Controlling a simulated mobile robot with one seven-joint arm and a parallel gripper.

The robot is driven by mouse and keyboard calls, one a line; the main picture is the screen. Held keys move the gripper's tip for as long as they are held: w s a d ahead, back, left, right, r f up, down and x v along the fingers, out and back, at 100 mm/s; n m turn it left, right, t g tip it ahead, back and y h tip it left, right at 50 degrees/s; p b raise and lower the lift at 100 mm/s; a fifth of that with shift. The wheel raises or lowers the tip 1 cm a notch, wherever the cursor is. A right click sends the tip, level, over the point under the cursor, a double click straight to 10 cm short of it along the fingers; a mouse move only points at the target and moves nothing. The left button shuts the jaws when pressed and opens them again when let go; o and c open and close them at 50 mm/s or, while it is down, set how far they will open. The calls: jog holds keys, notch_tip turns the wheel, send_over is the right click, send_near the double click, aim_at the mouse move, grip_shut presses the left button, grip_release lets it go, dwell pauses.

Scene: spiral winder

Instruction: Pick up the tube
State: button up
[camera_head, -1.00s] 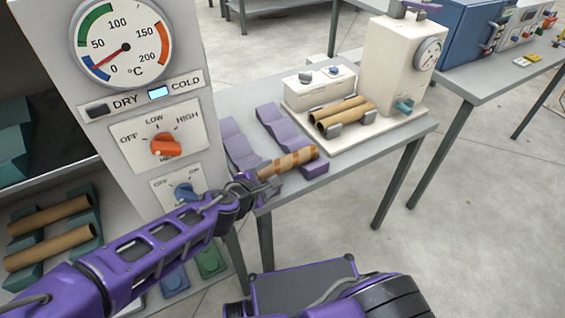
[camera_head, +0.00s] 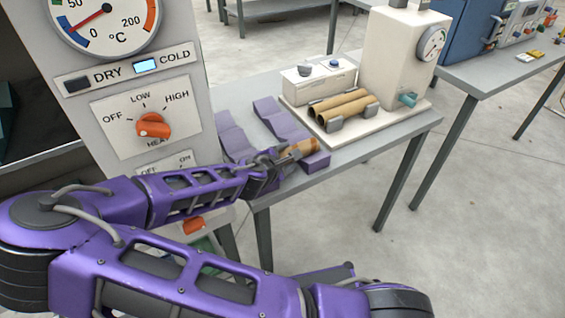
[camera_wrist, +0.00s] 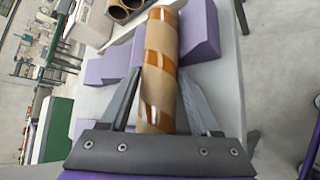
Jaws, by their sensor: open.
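A brown cardboard tube with glossy orange spiral stripes (camera_wrist: 160,75) lies on the purple cradle (camera_wrist: 203,30) on the grey table. In the head view the tube (camera_head: 304,147) is mostly covered by my gripper (camera_head: 284,157). In the wrist view my gripper (camera_wrist: 162,95) is open, with one finger on each side of the tube.
A cream winding machine (camera_head: 392,55) with two plain brown tubes (camera_head: 342,106) stands behind the cradle. A tall grey control panel (camera_head: 118,80) with a gauge stands to the left of the table (camera_head: 400,128). Open floor lies to the right.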

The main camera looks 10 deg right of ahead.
grip_shut()
dwell(0.3)
